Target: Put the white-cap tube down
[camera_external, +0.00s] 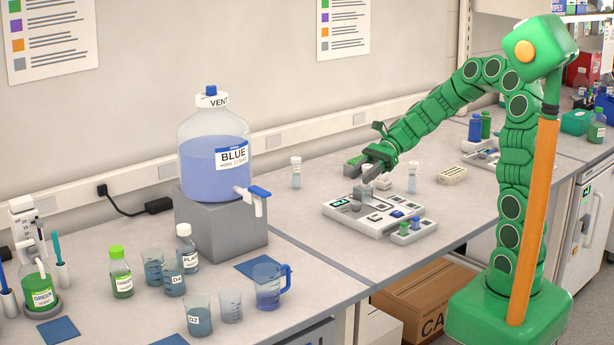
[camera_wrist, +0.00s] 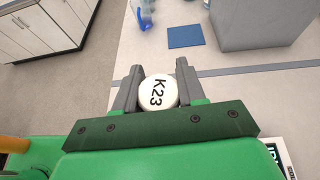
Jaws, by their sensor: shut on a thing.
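My gripper (camera_external: 368,174) is shut on the white-cap tube; in the wrist view its two grey fingers (camera_wrist: 157,88) sit on either side of the round white cap (camera_wrist: 158,92), marked K23. The wrist view looks down on the cap, so the tube's body is hidden there. In the external view my gripper is over the left part of a white instrument (camera_external: 345,208) on the bench, and the fingers largely cover the tube. I cannot tell whether the tube's bottom touches anything.
Another white-capped tube (camera_external: 296,172) stands on the bench to the left, and a clear tube (camera_external: 412,177) stands behind the instrument. A small tray with coloured blocks (camera_external: 414,233) is in front. The blue carboy (camera_external: 215,150) stands on a grey block (camera_external: 232,225). Bench between is clear.

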